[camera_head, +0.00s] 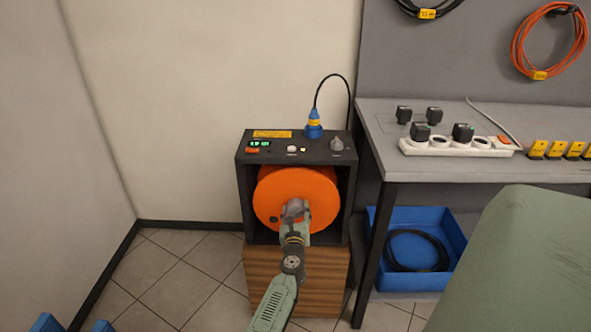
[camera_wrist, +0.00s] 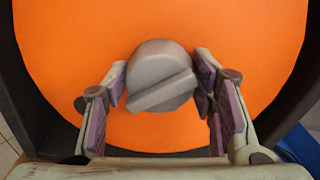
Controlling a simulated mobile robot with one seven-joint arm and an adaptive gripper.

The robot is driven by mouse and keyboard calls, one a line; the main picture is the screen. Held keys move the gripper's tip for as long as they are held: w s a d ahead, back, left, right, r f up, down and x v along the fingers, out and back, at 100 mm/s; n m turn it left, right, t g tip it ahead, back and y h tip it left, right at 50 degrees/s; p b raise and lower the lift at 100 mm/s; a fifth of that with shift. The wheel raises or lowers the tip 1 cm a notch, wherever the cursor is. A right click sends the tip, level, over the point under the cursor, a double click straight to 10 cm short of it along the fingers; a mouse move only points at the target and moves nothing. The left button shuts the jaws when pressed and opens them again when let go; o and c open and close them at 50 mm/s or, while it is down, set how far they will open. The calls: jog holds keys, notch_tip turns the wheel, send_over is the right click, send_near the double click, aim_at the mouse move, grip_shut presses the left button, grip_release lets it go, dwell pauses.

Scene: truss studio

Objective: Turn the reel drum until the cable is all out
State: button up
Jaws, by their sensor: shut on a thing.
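The orange reel drum (camera_head: 275,185) sits in the open front of a dark box (camera_head: 243,180) on a wooden block. A grey knob (camera_wrist: 158,72) stands out at the drum's middle, and the drum's face (camera_wrist: 220,25) fills most of the wrist view. My gripper (camera_head: 296,210) reaches the knob from the front. In the wrist view its two fingers lie either side of the knob and are shut on it. A small dark hole (camera_head: 273,219) shows low on the drum's left. No cable shows on the drum's face; anything wound behind it is hidden.
On the box top are a lit green display (camera_head: 259,143), a grey dial (camera_head: 337,144) and a blue plug (camera_head: 314,130) with a black cord. A workbench (camera_head: 385,165) stands close at right, with a blue bin (camera_head: 400,281) below. A wall bounds the left.

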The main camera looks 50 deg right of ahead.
jog(key=shift+r+m+p, duration=0.1)
jog(key=shift+m+p, duration=0.4)
jog(key=shift+m, duration=0.6)
jog(key=o, duration=1.7)
jog(key=shift+v, duration=6)
